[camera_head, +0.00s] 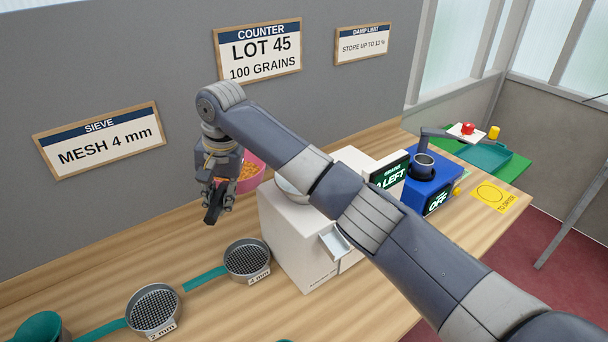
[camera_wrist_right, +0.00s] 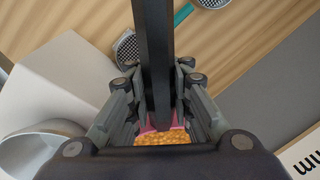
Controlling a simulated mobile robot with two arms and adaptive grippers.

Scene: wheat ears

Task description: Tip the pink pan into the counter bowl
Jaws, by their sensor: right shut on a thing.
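The pink pan (camera_head: 252,178) holds orange-yellow grains and is partly hidden behind my right gripper. Its pink rim and grains (camera_wrist_right: 165,138) show at the bottom of the right wrist view. My right gripper (camera_head: 217,185) is shut on the pan's dark handle (camera_wrist_right: 153,50), which runs between the fingers. The pan is to the left of the white counter (camera_head: 290,240), at its back. I cannot tell whether it touches the table. The counter bowl (camera_head: 287,186), on top of the counter, is mostly hidden by my right arm; it shows clearer in the wrist view (camera_wrist_right: 35,150). My left gripper is not in view.
A blue device (camera_head: 428,186) stands right of the counter. The grey wall (camera_head: 120,60) is close behind the pan.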

